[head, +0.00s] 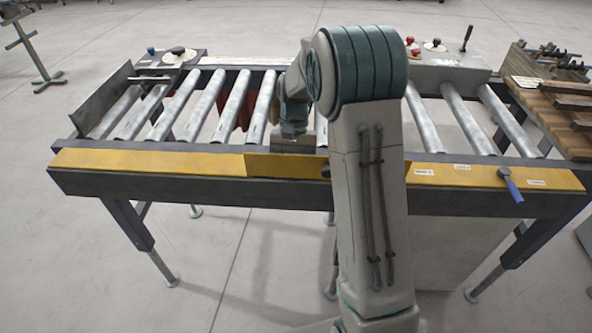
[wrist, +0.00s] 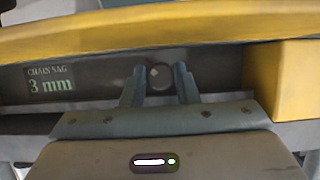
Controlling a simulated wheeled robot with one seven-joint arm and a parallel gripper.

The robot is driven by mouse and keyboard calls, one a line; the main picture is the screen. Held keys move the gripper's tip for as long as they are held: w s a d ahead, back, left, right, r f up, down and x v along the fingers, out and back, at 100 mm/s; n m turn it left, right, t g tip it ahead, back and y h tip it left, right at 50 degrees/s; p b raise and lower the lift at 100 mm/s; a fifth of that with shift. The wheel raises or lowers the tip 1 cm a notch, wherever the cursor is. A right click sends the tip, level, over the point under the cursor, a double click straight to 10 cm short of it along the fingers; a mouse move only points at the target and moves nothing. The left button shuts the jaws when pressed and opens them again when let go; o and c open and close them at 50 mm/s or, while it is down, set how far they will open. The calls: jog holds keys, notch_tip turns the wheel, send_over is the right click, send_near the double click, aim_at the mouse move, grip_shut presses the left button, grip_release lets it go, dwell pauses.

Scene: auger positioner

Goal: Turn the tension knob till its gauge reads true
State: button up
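The tension knob (wrist: 159,75) is a small, dark, round knob on a dark panel, in the middle of the wrist view. My gripper (wrist: 159,80) has its two grey-blue fingers on either side of the knob. The fingers stand apart, and a narrow gap seems to show between each finger and the knob. The gauge (wrist: 50,82), left of the knob, reads "CHAIN SAG 3 mm" in pale green figures. In the head view my arm and hand (head: 292,140) reach down at the middle of the conveyor. My fingertips and the gauge do not show there.
A yellow rail (wrist: 130,26) runs just above the knob, and a yellow block (wrist: 285,85) stands to its right. In the head view the conveyor has several steel rollers (head: 168,108). A blue-handled tool (head: 509,184) lies at the front right. A wooden bench (head: 560,115) adjoins it.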

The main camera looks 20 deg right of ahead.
jog(key=o, duration=0.4)
jog(key=shift+d, duration=0.1)
jog(key=shift+c, duration=0.2)
jog(key=v, duration=1.3)
jog(key=shift+r, duration=0.35)
